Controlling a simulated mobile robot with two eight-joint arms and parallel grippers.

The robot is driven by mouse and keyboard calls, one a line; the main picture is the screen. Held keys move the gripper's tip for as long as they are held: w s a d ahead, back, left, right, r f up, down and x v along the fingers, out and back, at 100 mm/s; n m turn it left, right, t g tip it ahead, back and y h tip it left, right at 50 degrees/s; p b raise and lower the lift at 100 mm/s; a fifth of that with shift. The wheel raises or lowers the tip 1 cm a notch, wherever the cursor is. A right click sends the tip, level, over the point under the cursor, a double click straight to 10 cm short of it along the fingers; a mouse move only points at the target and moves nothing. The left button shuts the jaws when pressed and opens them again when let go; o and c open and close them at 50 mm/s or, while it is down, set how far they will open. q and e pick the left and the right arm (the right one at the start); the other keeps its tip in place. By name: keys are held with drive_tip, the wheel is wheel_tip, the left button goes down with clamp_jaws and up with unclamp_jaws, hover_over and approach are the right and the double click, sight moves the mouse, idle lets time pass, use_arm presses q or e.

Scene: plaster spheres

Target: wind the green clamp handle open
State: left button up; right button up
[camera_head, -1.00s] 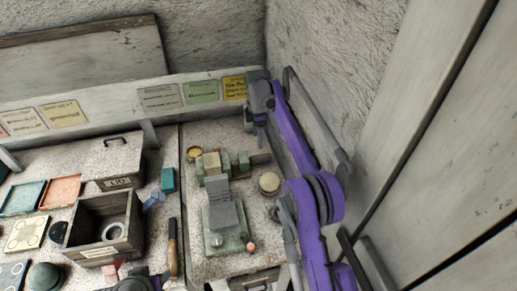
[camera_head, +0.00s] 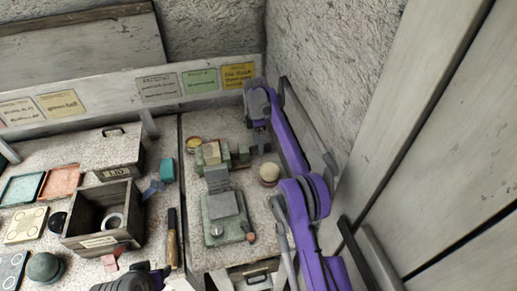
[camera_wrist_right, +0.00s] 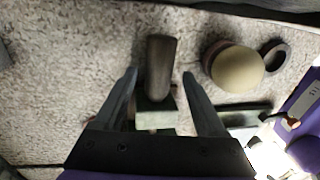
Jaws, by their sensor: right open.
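The green clamp (camera_head: 243,155) stands on the right-hand board, with a tan block (camera_head: 211,152) at its jaws. In the right wrist view a dark grey-brown rounded handle bar (camera_wrist_right: 160,68) lies between my fingers, with part of the green clamp body (camera_wrist_right: 155,115) below it.
A pale sphere (camera_head: 269,172) sits close beside the clamp, and also shows in the right wrist view (camera_wrist_right: 238,68). A green-based grey stepped fixture (camera_head: 222,205) stands in front. A wooden box (camera_head: 103,218) and a tool with a brown handle (camera_head: 172,245) lie left. A wall bounds the right.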

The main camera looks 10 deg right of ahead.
drive_tip(key=shift+f, duration=0.6)
clamp_jaws()
